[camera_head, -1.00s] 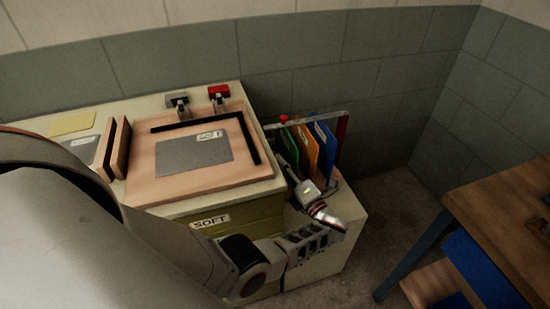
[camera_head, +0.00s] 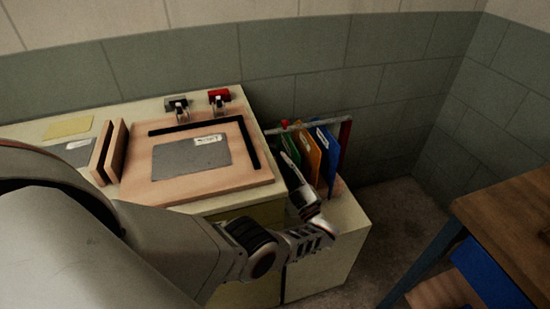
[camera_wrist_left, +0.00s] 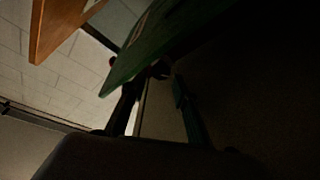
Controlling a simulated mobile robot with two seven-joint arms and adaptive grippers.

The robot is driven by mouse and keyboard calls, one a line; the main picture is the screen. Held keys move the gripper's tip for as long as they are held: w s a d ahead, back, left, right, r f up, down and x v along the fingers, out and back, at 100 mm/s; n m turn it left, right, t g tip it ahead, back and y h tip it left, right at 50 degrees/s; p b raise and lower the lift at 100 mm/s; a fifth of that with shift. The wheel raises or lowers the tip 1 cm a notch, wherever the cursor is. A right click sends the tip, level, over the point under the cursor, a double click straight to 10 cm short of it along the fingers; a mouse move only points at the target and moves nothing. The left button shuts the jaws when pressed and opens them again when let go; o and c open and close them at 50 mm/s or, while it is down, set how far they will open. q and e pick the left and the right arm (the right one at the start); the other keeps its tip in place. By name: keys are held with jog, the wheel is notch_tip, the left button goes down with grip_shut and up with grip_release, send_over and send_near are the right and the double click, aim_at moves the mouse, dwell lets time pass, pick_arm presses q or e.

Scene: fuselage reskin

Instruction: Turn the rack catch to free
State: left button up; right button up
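The rack stands on a low pale cabinet, with green (camera_head: 289,148), orange (camera_head: 309,153) and blue (camera_head: 325,155) panels upright under a grey top bar (camera_head: 312,126). A small red knob shows at the bar's left end in the head view (camera_head: 285,122) and, faintly, in the left wrist view (camera_wrist_left: 112,62). I cannot tell how the catch is turned. My left gripper (camera_head: 287,165) is at the rack's front left, close to the green panel. In the left wrist view its fingers (camera_wrist_left: 157,100) stand apart below the green panel (camera_wrist_left: 165,42), with nothing clearly between them. My right gripper is out of view.
A bench (camera_head: 185,206) at the left carries a wooden board (camera_head: 140,180) with a grey sheet (camera_head: 185,160) and two clamps behind it. A wooden table (camera_head: 510,220) stands at the right. Bare floor (camera_head: 400,210) lies between the rack cabinet and that table.

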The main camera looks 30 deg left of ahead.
pick_arm(q)
jog(key=x, duration=0.2)
jog(key=shift+w+a+r, duration=0.1)
jog(key=shift+w+a, duration=0.05)
jog(key=shift+a, duration=0.2)
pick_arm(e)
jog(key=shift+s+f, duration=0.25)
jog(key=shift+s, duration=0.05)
pick_arm(q)
jog(key=c, duration=0.8)
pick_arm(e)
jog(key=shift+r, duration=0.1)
